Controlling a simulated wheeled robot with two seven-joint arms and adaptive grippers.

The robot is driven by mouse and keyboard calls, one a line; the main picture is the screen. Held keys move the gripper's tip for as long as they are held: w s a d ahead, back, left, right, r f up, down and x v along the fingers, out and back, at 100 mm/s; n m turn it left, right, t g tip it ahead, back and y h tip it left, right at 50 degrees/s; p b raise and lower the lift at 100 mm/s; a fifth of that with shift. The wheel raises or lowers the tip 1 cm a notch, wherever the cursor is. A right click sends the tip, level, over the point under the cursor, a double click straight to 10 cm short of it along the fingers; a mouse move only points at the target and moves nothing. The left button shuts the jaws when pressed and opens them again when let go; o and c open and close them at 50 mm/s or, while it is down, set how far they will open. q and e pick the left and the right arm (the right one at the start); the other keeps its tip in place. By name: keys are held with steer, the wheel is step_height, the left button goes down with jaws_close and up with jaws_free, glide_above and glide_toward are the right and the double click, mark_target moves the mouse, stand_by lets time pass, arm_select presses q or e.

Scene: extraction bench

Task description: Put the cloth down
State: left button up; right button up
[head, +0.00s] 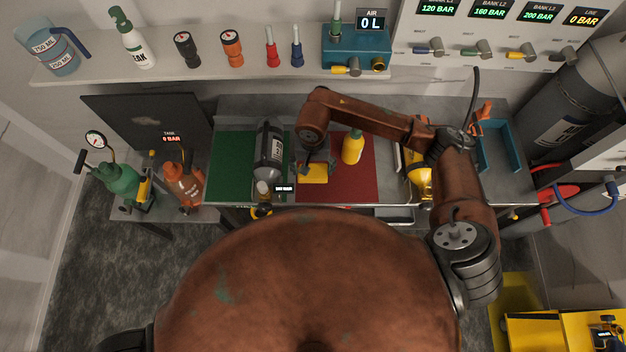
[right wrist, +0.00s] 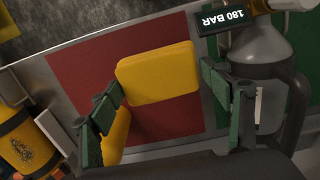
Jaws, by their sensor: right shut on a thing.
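The cloth (head: 313,173) is a yellow folded pad at the left part of the red mat (head: 350,188). My right gripper (head: 317,166) is shut on it from above. In the right wrist view the cloth (right wrist: 158,72) sits between the two green fingers, over the red mat (right wrist: 85,60). I cannot tell whether it touches the mat or hangs just above it. My left gripper is not in view.
A yellow bottle (head: 352,148) stands on the red mat just right of the cloth. A grey cylinder (head: 269,150) lies to its left on the green mat (head: 230,165). A blue tray (head: 499,145) is at the bench's right. The red mat's front right is clear.

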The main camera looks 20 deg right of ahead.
step_height(320, 180, down, 9)
steer(key=shift+f+p, duration=0.1)
steer(key=shift+p, duration=0.4)
steer(key=shift+f, duration=0.3)
steer(key=shift+f, duration=0.15)
steer(key=o, duration=1.2)
steer(key=shift+c, duration=0.2)
